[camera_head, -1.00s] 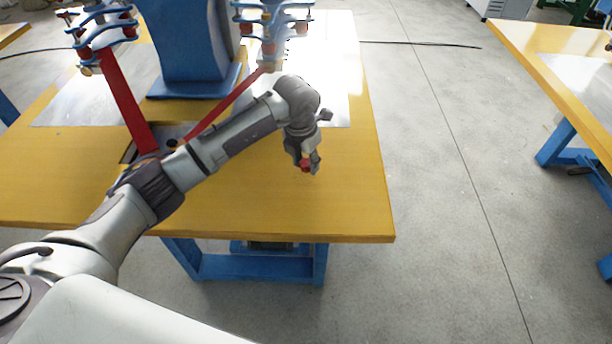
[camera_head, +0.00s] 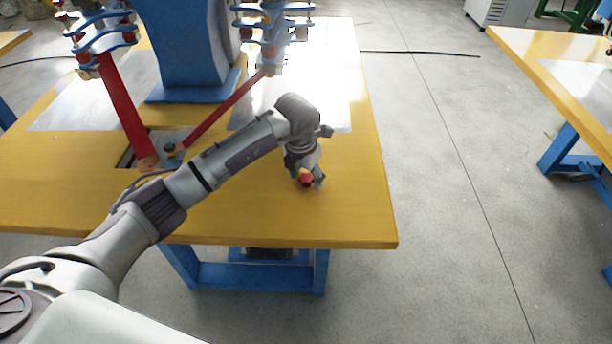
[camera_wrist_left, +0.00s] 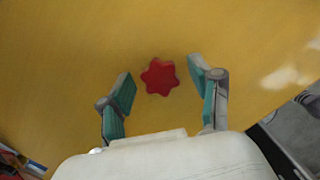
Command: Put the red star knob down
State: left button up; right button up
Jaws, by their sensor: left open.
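The red star knob (camera_wrist_left: 160,76) shows in the left wrist view as a flat red star against the yellow table top. It lies between the two fingertips, with a gap to each finger. In the head view a small red part of the knob (camera_head: 306,180) shows at my left gripper (camera_head: 312,181), low over the right part of the table. My left gripper (camera_wrist_left: 163,84) is open, with teal finger pads apart. Its fingers partly hide the knob in the head view. My right gripper is not in view.
The yellow table (camera_head: 345,215) is bare around the gripper, with its right and front edges close by. A blue machine (camera_head: 190,50) with red bars stands behind on the left. Another yellow table (camera_head: 540,50) stands at right across a grey floor.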

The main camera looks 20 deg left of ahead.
pick_arm(q)
jog(key=shift+r, duration=0.35)
notch_tip(320, 180, up, 12)
jog(key=s, duration=0.1)
jog(key=shift+s+a+f, duration=0.2)
jog(key=shift+s+a, duration=0.05)
jog(key=shift+s, duration=0.1)
jog(key=shift+f, duration=0.1)
